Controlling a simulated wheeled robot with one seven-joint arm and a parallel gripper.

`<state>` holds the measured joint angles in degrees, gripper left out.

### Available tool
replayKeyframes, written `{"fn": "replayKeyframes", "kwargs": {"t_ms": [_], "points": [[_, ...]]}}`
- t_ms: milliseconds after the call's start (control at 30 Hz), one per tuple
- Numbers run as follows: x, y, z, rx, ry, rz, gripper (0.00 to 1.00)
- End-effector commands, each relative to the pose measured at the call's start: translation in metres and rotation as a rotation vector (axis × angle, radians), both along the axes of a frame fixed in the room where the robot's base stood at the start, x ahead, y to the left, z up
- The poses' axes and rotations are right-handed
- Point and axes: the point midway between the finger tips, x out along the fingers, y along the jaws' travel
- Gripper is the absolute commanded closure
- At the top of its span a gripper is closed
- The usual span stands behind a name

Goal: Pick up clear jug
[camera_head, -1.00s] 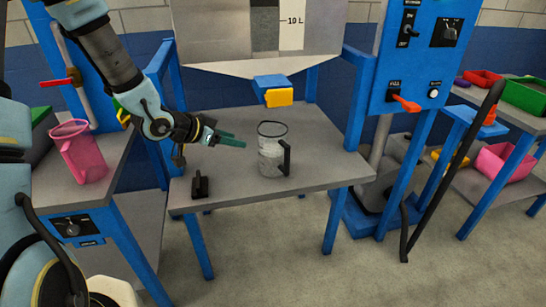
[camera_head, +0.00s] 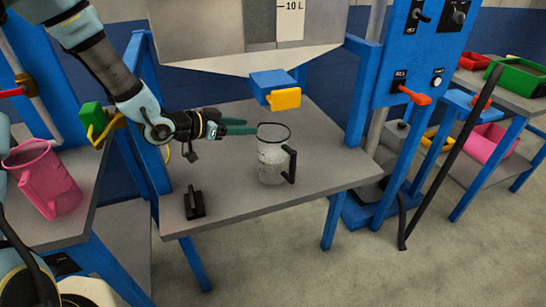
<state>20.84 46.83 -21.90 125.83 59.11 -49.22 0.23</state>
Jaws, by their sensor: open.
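The clear jug (camera_head: 270,160) stands upright on the grey table. It has a dark rim and a black handle on its right side. My gripper (camera_head: 243,127) reaches in from the left at about the height of the jug's rim. Its two green fingers are open and point right, with their tips close to the jug's upper left side. I cannot tell whether the tips touch the jug. No object shows between the fingers.
A small black object (camera_head: 194,203) lies on the table's left front (camera_head: 235,199). A blue and yellow spout (camera_head: 275,90) hangs above and behind the jug. A pink jug (camera_head: 45,180) stands on the left bench. A blue panel with knobs (camera_head: 425,65) rises at the right.

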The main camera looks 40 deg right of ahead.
Motion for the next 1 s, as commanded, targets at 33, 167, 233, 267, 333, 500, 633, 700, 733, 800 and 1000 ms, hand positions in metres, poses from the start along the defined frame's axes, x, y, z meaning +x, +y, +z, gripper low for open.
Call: {"fn": "replayKeyframes", "kwargs": {"t_ms": [33, 167, 233, 267, 333, 500, 633, 700, 733, 800, 1000], "points": [[-0.001, -0.007, -0.002, 0.0, 0.001, -0.003, 0.48], [-0.001, -0.019, -0.007, 0.001, 0.001, 0.0, 0.48], [-0.002, -0.022, -0.009, 0.001, 0.0, 0.0, 0.48], [-0.002, -0.025, -0.009, 0.001, 0.0, -0.001, 0.48], [-0.003, -0.032, -0.012, 0.001, 0.001, -0.001, 0.48], [-0.004, -0.056, -0.022, 0.001, 0.002, 0.0, 0.48], [-0.005, -0.068, -0.027, 0.001, 0.001, 0.0, 0.48], [-0.005, -0.071, -0.029, 0.001, 0.0, 0.001, 0.48], [-0.005, -0.071, -0.029, 0.001, 0.0, 0.001, 0.48], [-0.004, -0.071, -0.03, 0.001, -0.001, 0.002, 0.48], [-0.005, -0.071, -0.03, 0.001, 0.0, 0.001, 0.58]]}}
